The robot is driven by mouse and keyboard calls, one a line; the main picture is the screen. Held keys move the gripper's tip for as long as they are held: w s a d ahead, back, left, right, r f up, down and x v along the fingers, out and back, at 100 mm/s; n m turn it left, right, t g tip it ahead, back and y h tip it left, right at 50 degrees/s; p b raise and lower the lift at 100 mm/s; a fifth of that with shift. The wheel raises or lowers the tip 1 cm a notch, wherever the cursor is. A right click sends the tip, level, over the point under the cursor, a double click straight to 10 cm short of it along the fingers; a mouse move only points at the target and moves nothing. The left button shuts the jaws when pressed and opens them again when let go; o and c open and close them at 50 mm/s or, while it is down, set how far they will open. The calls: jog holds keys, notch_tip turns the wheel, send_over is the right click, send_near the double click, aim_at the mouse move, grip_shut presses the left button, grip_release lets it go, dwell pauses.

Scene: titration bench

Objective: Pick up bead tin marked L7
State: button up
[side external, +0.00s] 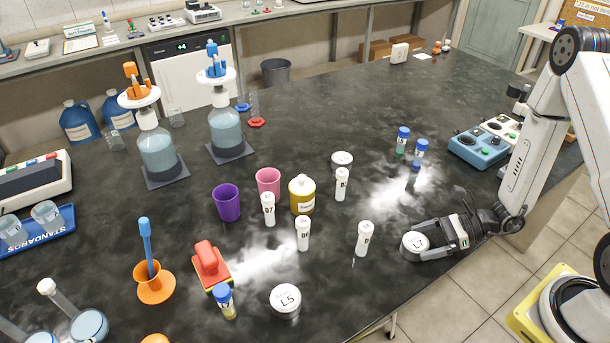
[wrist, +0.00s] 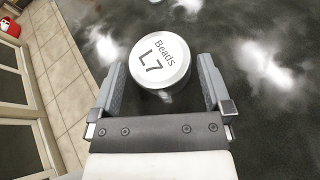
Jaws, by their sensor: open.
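The bead tin marked L7 (side external: 414,243) is a short round tin with a white labelled lid, standing on the dark bench near its right edge. In the wrist view the tin (wrist: 160,62) reads "Beads L7" and sits between the forward parts of the two fingers. My gripper (side external: 428,243) is low over the bench, reaching in from the right, with its jaws open around the tin. In the wrist view my gripper (wrist: 163,85) shows a gap between each finger and the tin's side. The tin's lower side is mostly hidden.
A similar tin marked L5 (side external: 285,300) stands at the front. Another white-lidded tin (side external: 342,160) stands farther back. White capped bottles stand left of my gripper, the nearest a small bottle (side external: 363,238). A blue device (side external: 482,145) is behind my gripper. The bench edge (wrist: 82,90) is close on the left.

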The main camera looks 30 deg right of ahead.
aim_at(416, 242)
jog(key=shift+x, duration=1.25)
jog(key=c, duration=1)
jog(key=shift+r, duration=0.1)
jog(key=shift+r, duration=4.9)
